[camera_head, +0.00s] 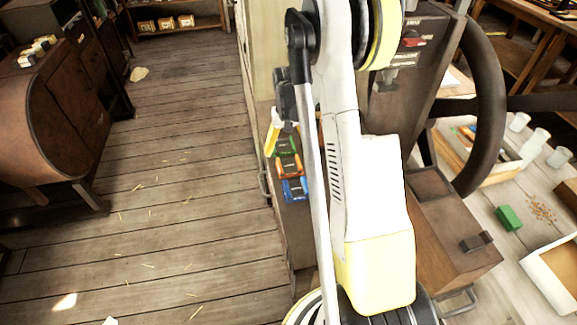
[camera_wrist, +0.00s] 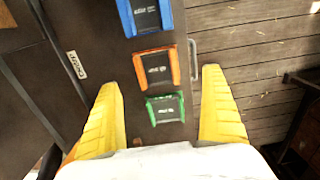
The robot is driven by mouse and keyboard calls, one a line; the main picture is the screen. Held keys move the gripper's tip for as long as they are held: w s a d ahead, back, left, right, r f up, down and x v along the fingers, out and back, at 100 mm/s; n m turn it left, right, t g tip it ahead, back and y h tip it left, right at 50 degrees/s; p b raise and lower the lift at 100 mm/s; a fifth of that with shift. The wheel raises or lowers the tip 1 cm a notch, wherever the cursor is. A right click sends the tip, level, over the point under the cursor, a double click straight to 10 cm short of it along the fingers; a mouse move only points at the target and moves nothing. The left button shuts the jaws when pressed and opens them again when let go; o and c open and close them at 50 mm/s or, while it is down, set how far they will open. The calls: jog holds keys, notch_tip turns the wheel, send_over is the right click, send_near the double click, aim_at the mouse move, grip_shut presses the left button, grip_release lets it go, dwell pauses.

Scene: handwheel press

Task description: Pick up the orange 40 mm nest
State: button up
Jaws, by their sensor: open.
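The orange nest (camera_wrist: 157,66) is a dark block with orange sides, lying on a dark brown surface. It sits between the blue nest (camera_wrist: 145,16) and the green nest (camera_wrist: 165,108) in the wrist view. In the head view the orange nest (camera_head: 290,167) lies in the same row, just left of my arm. My gripper (camera_wrist: 159,80) is open and empty, its two yellow fingers spread wide to the left and right of the row. One yellow finger (camera_head: 272,137) shows in the head view beside the green nest. The fingers do not touch the orange nest.
A metal handle (camera_wrist: 193,62) runs along the surface's edge by the nests, with plank floor beyond. A large dark handwheel (camera_head: 490,110) stands right of my arm. A green block (camera_head: 508,217) lies on the pale bench at right. The floor at left is mostly clear.

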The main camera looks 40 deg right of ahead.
aim_at(289, 165)
notch_tip(289, 165, down, 4)
jog(key=shift+d+r+b, duration=0.1)
jog(key=shift+b, duration=0.45)
jog(key=f+b, duration=0.1)
jog(key=f, duration=0.2)
jog(key=f+b, duration=0.1)
jog(key=f, duration=0.1)
jog(key=shift+w+d+b, duration=0.15)
jog(key=shift+d+b, duration=0.15)
jog(key=shift+d, duration=0.1)
jog(key=shift+r, duration=0.1)
jog(key=c, duration=1.5)
